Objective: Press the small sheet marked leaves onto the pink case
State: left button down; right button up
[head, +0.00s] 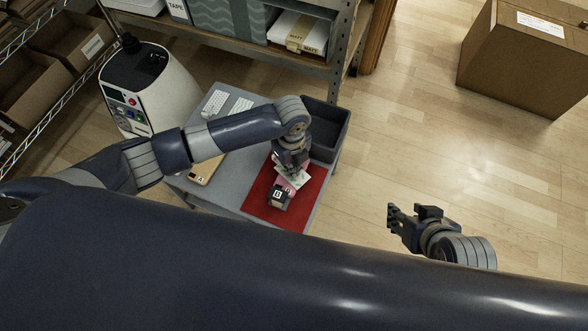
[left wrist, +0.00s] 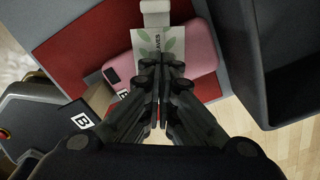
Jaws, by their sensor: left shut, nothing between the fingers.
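The pink case (left wrist: 198,48) lies on the red mat (left wrist: 75,42), partly hidden by my left gripper; it shows small in the head view (head: 292,184). The small sheet marked leaves (left wrist: 147,45), pale with green leaf prints, lies across the pink case in the left wrist view. My left gripper (left wrist: 161,62) is shut and empty, fingertips over the sheet's lower part; whether they touch it I cannot tell. In the head view it (head: 289,166) points down at the mat. My right gripper (head: 401,219) is over the floor at the right, its opening unclear.
A dark block marked B (head: 281,197) stands on the mat's near part. A tan item labelled A (head: 205,171) lies on the grey table (head: 228,184). A dark open bin (head: 328,128) stands at the right. Shelving (head: 250,45) stands behind. The right floor is mostly free.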

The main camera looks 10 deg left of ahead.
jog(key=shift+w+a+r+t, duration=0.2)
jog(key=shift+w+r+t, duration=0.1)
jog(key=shift+w, duration=0.3)
jog(key=shift+w+a+r+t, duration=0.2)
jog(key=shift+w+r+t, duration=0.1)
jog(key=shift+w, duration=0.3)
dwell(1.1)
jog(key=shift+s+d+f+g, duration=0.15)
jog(key=shift+s+f+g, duration=0.1)
jog(key=shift+s, duration=0.25)
jog(key=shift+s+d+f+g, duration=0.2)
jog(key=shift+s+g, duration=0.1)
jog(key=shift+s, duration=0.2)
jog(key=shift+s+d+f+g, duration=0.15)
jog(key=shift+s+f+g, duration=0.1)
jog(key=shift+s, duration=0.25)
dwell(4.3)
